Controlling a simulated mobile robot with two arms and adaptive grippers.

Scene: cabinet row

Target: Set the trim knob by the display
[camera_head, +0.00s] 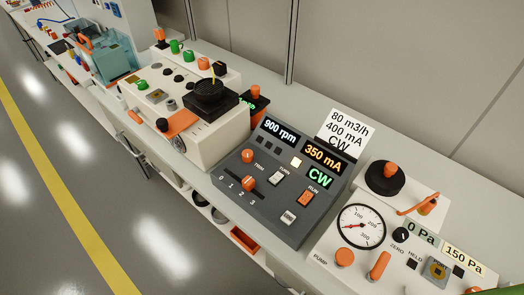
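The dark grey panel (270,218) stands on the bench in the middle of the head view. Its orange trim knob (248,156) sits at the upper left, beside the label TRIM; its exact pointer angle is too small to read. The displays on the panel read 900 rpm (280,132), 350 mA (323,159) and CW (320,178). A white card (342,132) behind reads 80 m3/h, 400 mA, CW. Neither of my grippers is in view, and nothing touches the knob.
Below the trim knob is an orange-tipped selector (247,180) by a 0-3 scale. An orange RUN button (307,196) and white switches share the panel. A beige box (200,140) stands left; a gauge unit (361,226) stands right. The floor aisle lies left.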

